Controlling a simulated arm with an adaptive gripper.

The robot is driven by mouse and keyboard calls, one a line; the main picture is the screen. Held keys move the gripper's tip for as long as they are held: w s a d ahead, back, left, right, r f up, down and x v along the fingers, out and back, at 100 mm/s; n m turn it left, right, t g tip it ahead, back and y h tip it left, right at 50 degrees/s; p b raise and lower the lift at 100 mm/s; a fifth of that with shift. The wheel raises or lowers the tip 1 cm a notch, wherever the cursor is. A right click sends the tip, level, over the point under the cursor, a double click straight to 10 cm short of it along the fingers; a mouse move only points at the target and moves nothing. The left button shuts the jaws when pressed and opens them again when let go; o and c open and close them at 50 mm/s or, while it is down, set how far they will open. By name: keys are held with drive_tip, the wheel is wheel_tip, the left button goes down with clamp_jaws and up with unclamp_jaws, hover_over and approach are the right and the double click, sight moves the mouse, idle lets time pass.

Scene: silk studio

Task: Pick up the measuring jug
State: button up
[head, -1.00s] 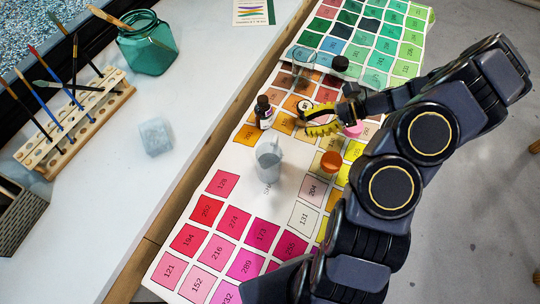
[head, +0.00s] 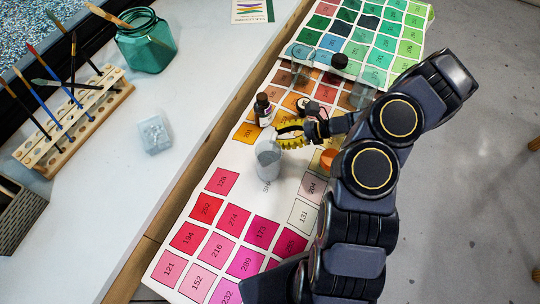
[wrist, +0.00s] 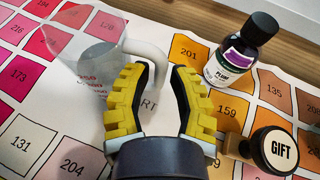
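The measuring jug (head: 268,160) is a translucent, pale grey vessel standing upright on the colour chart in the head view. In the wrist view, the jug (wrist: 85,55) is at the upper left, with its white curved handle towards my gripper. My gripper (head: 288,135) has yellow ribbed fingers and is right beside the jug's handle side. In the wrist view, my gripper (wrist: 160,80) is open, with a clear gap between the fingers. The handle reaches into the space at the fingertips. The left finger overlaps part of the jug; I cannot tell whether it touches.
The chart in front of the jug is clear.

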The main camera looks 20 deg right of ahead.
sight(279, 145)
drive_tip(key=shift+x, duration=0.95)
clamp_jaws()
drive_tip(key=shift+r, duration=0.15)
drive_tip(key=shift+r, duration=1.1)
drive_tip(key=s+r, duration=0.1)
drive_tip(key=r, duration=0.1)
drive_tip(key=s+r, duration=0.3)
drive_tip(key=r, duration=0.1)
drive_tip(key=shift+s+a+r, duration=0.1)
drive_tip(key=shift+s+a, duration=0.1)
drive_tip(key=shift+a, duration=0.1)
drive_tip(key=s+a+r, duration=0.1)
drive_tip(key=s+r, duration=0.3)
drive_tip(key=s, duration=0.5)
drive_tip(key=shift+a, duration=0.3)
